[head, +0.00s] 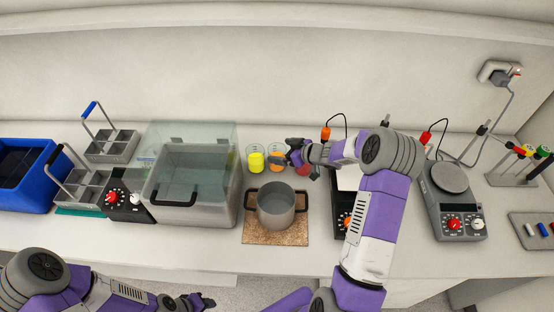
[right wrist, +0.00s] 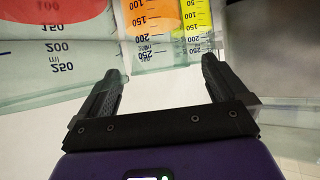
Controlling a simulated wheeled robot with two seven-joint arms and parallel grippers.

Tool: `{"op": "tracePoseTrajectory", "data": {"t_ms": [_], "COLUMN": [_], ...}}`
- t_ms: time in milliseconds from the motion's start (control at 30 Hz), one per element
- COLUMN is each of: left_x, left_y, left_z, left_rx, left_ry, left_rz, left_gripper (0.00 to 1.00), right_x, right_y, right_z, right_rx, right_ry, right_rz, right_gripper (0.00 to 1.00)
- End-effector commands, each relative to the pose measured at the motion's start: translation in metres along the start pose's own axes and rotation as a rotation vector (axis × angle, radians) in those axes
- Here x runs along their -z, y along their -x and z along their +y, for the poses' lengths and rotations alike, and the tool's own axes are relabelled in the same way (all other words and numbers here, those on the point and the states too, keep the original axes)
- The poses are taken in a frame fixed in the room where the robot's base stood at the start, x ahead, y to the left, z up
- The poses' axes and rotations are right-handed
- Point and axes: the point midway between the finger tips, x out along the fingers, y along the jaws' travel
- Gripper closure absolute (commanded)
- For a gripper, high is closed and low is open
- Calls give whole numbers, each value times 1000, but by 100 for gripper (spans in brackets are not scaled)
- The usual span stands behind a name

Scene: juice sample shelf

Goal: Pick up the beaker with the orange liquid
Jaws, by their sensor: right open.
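The beaker with orange liquid (head: 276,152) stands on the counter behind the pot, partly hidden by my right gripper (head: 291,152). In the right wrist view the orange beaker (right wrist: 154,35) appears upside down, between and beyond the fingertips. My right gripper (right wrist: 160,80) is open and empty there, its fingers pointing toward that beaker. The beaker with yellow liquid (head: 256,161) stands just left of the orange one. A beaker with red liquid (head: 302,170) is to the right, mostly hidden by my right gripper. My left gripper (head: 199,302) is low at the front edge; its jaws are unclear.
A grey pot (head: 276,207) sits on a cork mat (head: 274,238) in front of the beakers. A lidded water bath (head: 200,216) stands to the left. The yellow and red beakers closely flank the orange one.

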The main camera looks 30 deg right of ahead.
Motion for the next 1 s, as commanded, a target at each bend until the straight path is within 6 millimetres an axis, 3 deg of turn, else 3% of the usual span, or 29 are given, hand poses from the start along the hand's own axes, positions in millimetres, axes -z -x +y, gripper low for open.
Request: {"op": "tracePoseTrajectory", "data": {"t_ms": [133,400,900,1000], "left_x": [0,0,0,0], "left_y": [-1,-1,-1,-1], "left_z": [-1,0,0,0], "left_rx": [0,0,0,0], "left_ry": [0,0,0,0], "left_rz": [0,0,0,0], "left_gripper": [57,57,57,57], "right_x": [0,0,0,1], "right_y": [-15,-17,-16,-16], "right_z": [0,0,0,0], "right_rx": [0,-1,-1,-1], "right_ry": [1,1,1,1], "right_rz": [0,0,0,2], "right_gripper": [0,2,78,89]}}
